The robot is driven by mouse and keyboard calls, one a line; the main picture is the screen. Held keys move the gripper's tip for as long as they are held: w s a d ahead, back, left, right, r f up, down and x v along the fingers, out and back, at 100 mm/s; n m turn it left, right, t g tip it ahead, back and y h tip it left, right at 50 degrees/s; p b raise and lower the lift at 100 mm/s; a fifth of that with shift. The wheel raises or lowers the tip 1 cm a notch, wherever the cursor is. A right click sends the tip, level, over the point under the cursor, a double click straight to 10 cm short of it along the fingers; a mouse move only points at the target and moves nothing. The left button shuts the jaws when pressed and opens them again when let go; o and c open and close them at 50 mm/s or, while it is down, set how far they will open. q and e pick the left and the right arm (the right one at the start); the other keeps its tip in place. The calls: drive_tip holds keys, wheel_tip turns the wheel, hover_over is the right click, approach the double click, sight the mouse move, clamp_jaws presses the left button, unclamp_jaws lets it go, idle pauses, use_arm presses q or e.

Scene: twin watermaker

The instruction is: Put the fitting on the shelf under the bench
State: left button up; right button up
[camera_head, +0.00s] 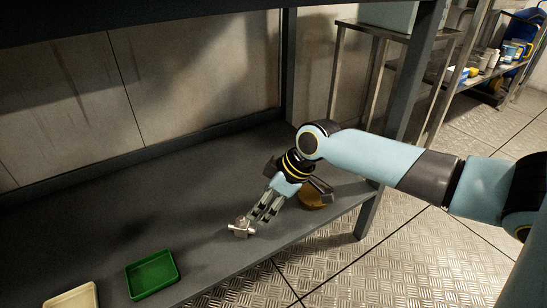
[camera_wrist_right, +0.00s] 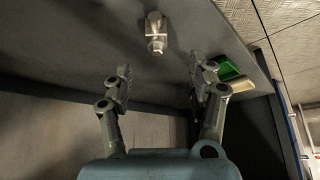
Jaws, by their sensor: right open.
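The fitting (camera_head: 241,226) is a small silvery metal piece. It rests on the dark grey shelf (camera_head: 110,225) under the bench, near the front edge. My right gripper (camera_head: 258,212) reaches down over the shelf, its fingertips close to the fitting. In the right wrist view, the open fingers (camera_wrist_right: 160,75) stand wide apart with nothing between them. The fitting (camera_wrist_right: 156,33) shows beyond the tips, clear of both fingers. My left gripper is not in view.
A green tray (camera_head: 153,275) and a cream tray (camera_head: 72,298) sit at the shelf's left front. A brown round object (camera_head: 312,197) is partly hidden behind my right gripper. A bench leg (camera_head: 411,80) stands at the right. The shelf's middle is clear.

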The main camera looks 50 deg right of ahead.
drive_tip(key=s+a+m+g+h, duration=0.1)
drive_tip(key=s+a+m, duration=0.1)
drive_tip(key=s, duration=1)
drive_tip(key=s+a+f+m+g+h, duration=0.1)
drive_tip(key=s+a+m+g+h, duration=0.1)
drive_tip(key=s, duration=1)
drive_tip(key=shift+a+m+h, duration=0.3)
drive_tip(key=shift+a+m, duration=0.4)
drive_tip(key=shift+a, duration=0.3)
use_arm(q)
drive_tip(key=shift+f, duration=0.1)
use_arm(e)
drive_tip(key=shift+f, duration=0.1)
